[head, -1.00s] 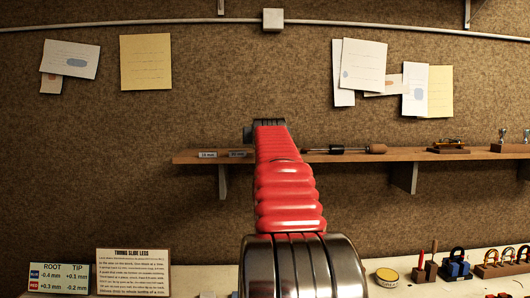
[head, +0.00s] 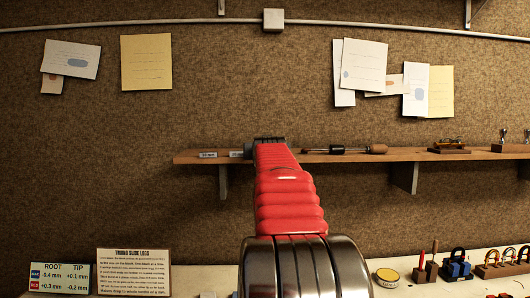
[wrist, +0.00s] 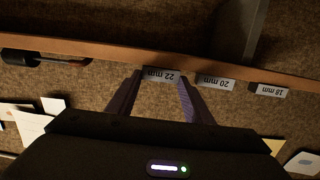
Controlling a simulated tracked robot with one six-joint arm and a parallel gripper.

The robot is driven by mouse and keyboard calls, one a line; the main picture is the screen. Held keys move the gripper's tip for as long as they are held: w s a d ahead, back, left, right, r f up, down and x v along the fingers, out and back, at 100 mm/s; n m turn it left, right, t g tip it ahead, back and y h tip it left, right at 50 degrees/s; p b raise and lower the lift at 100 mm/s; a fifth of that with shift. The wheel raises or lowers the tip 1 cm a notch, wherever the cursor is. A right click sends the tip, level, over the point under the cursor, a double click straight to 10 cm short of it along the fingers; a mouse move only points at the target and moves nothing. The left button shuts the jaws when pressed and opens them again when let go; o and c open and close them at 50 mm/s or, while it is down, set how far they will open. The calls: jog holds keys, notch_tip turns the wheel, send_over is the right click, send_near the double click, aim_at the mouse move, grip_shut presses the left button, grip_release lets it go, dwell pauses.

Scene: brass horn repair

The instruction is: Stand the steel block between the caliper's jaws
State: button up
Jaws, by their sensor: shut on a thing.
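My gripper (wrist: 161,83) is at the shelf in the wrist view, which shows the scene upside down. Its two fingers stand on either side of the small grey block marked 22 mm (wrist: 162,75) and are shut on it. Blocks marked 20 mm (wrist: 215,83) and 18 mm (wrist: 270,90) sit beside it in a row along the shelf. In the head view my red arm hides the fingers and the held block. I do not see the caliper in either view.
The wooden shelf (head: 340,155) runs along the brown wall, with dark and wooden-handled tools to the right of my arm. Below, the pale bench (head: 210,275) carries two signs at left, a yellow tin (head: 387,276) and padlock-like pieces at right.

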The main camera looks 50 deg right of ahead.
jog(key=o, duration=1.1)
jog(key=shift+f, duration=0.1)
jog(key=shift+o, duration=0.2)
jog(key=v, duration=1.2)
